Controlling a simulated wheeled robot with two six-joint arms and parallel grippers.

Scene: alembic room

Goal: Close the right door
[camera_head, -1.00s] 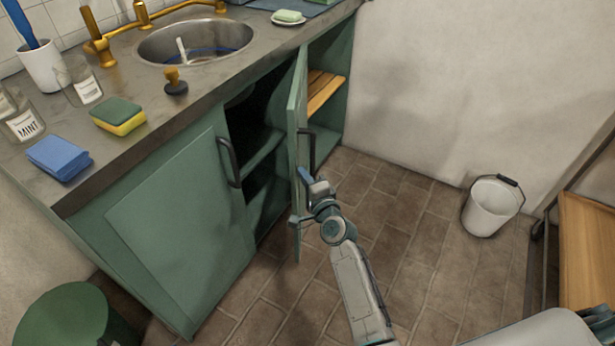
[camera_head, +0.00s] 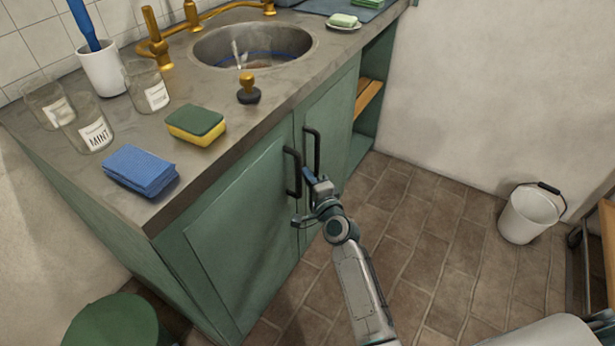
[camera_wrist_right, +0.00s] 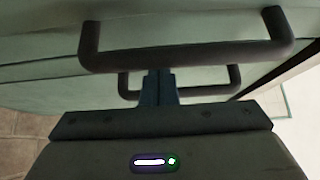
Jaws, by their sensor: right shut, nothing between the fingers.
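The green right door (camera_head: 338,125) of the sink cabinet stands flush, or nearly flush, with the cabinet front, beside the left door (camera_head: 240,225). The right door's black handle (camera_head: 312,150) is close to the left door's black handle (camera_head: 293,172). My right gripper (camera_head: 309,180) is just in front of the doors, by the lower ends of both handles. Its fingers (camera_wrist_right: 160,88) are shut and empty in the right wrist view, with a dark handle bar (camera_wrist_right: 185,55) just beyond them. I cannot tell whether the fingertips touch the door. My left gripper is out of view.
The grey counter (camera_head: 215,95) above holds a sink (camera_head: 215,45), sponges and jars. An open shelf (camera_head: 368,98) is right of the right door. A green stool (camera_head: 112,322) stands at lower left and a white bucket (camera_head: 530,213) at right. The brick floor (camera_head: 420,230) between is clear.

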